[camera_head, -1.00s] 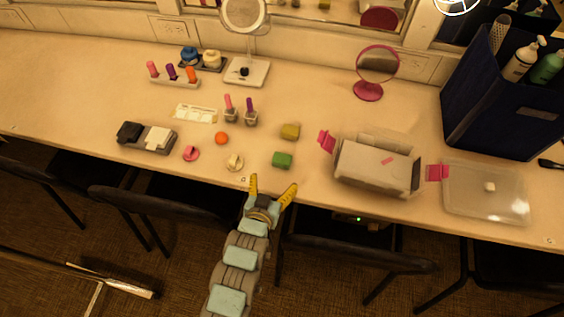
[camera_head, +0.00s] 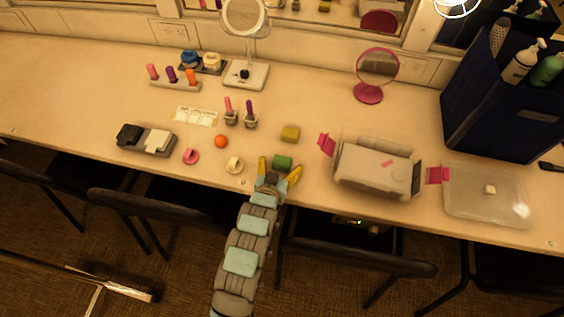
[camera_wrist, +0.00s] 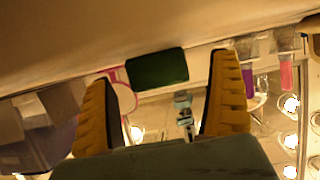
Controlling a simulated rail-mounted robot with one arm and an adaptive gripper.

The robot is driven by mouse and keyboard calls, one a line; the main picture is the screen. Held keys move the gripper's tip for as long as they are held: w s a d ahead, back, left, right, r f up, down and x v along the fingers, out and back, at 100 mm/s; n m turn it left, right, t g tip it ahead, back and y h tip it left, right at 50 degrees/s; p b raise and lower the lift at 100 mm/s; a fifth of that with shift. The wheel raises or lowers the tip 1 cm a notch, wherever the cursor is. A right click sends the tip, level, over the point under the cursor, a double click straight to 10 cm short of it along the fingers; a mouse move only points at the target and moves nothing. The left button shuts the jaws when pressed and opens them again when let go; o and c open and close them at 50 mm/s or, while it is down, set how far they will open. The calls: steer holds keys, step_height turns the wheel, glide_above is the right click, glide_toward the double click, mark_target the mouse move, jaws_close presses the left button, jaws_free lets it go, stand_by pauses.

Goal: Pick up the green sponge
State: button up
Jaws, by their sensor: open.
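The green sponge (camera_head: 282,161) is a small block lying on the counter near its front edge. My gripper (camera_head: 279,167), with yellow fingers, is open at the counter's front edge. In the head view its fingertips reach to either side of the sponge's near part. In the wrist view the dark green sponge (camera_wrist: 158,69) shows ahead, between the directions of the two open fingers (camera_wrist: 160,100). It is not gripped. I cannot tell whether a finger touches it.
A yellow block (camera_head: 290,133) sits just behind the sponge. A cream round item (camera_head: 234,165) and an orange ball (camera_head: 221,141) lie left. A grey box (camera_head: 374,168) with pink tabs stands right. Chairs (camera_head: 355,257) line the counter's front.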

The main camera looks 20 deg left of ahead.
mark_target(282, 161)
steer(key=shift+x, duration=1)
steer(key=c, duration=0.9)
steer(key=shift+r, duration=0.15)
steer(key=shift+c, duration=0.2)
steer(key=shift+r, duration=0.3)
step_height(282, 161, up, 2)
steer(key=shift+r, duration=0.25)
steer(key=s+d+r+p, duration=0.8)
steer(key=d+r+p, duration=0.1)
steer(key=d+p, duration=0.1)
steer(key=shift+s+d+r, duration=0.35)
steer(key=shift+d, duration=0.15)
